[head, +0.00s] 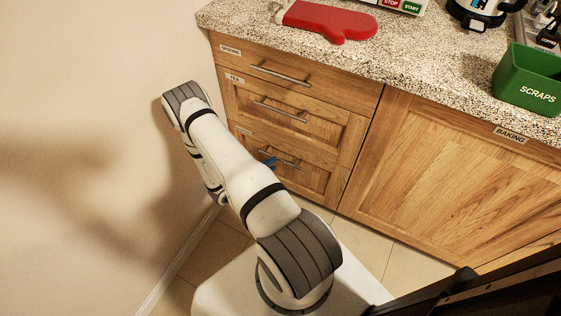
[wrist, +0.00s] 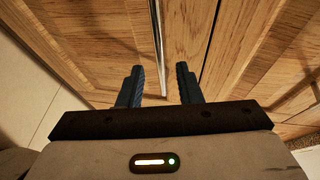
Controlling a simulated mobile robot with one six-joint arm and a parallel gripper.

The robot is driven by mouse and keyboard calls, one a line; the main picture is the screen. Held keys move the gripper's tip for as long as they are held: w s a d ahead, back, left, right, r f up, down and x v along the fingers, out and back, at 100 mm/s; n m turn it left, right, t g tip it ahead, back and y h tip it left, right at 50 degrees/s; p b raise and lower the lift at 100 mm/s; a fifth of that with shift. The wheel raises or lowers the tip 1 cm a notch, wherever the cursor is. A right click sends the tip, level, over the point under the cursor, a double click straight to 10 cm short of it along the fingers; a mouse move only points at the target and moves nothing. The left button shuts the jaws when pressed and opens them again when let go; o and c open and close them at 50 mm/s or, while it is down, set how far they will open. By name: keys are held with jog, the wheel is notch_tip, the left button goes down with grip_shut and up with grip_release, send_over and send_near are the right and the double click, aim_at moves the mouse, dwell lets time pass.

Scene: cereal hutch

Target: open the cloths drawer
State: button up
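A wooden cabinet holds a stack of three drawers; the middle one's label reads TEA. The bottom drawer (head: 312,180) is shut, its small label (head: 243,131) too small to read and partly hidden by my arm. I cannot confirm it says cloths. Its metal bar handle (head: 288,162) also shows in the wrist view (wrist: 157,45). My gripper (head: 268,163) is at the left part of this handle, mostly hidden behind my arm in the head view. In the wrist view its blue fingers (wrist: 159,72) are open, with the handle's end between them and a gap on each side.
The top drawer (head: 325,80) and tea drawer (head: 325,118) are shut. A baking cupboard (head: 450,170) is to the right. A wall (head: 90,130) stands close on the left. A red mitt (head: 330,20) and a green scraps bin (head: 530,85) are on the counter.

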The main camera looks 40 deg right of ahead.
aim_at(280, 160)
jog(key=shift+d+f, duration=0.25)
jog(key=shift+d, duration=1.1)
jog(key=shift+d+f, duration=0.2)
jog(key=shift+d, duration=1.1)
jog(key=shift+c, duration=0.4)
grip_shut()
